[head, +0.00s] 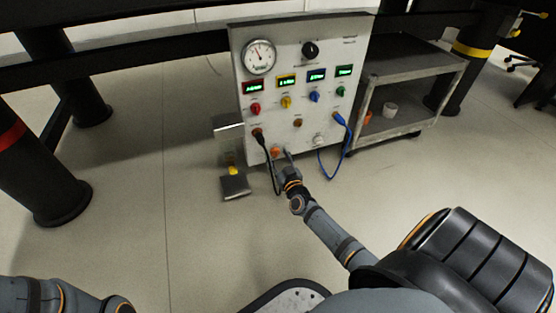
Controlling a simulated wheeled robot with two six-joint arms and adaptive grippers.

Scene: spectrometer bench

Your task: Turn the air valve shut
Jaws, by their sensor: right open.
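A pale upright panel (304,99) stands ahead of me with a row of valve knobs: red (255,108), yellow (286,102), blue (315,96) and green (340,91). A small lit display sits above each knob. The labels are too small to read, so I cannot tell which knob is the air valve. My right gripper (283,158) is open at the panel's lower edge, below the knobs and close to an orange fitting (275,151). I cannot tell whether it touches the fitting. My left gripper is out of view.
The panel also carries a round gauge (259,56) and a black knob (310,50). A black cable (269,160) and a blue cable (327,173) hang from its lower part. A grey cart (408,69) stands to the right, dark table legs to the left.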

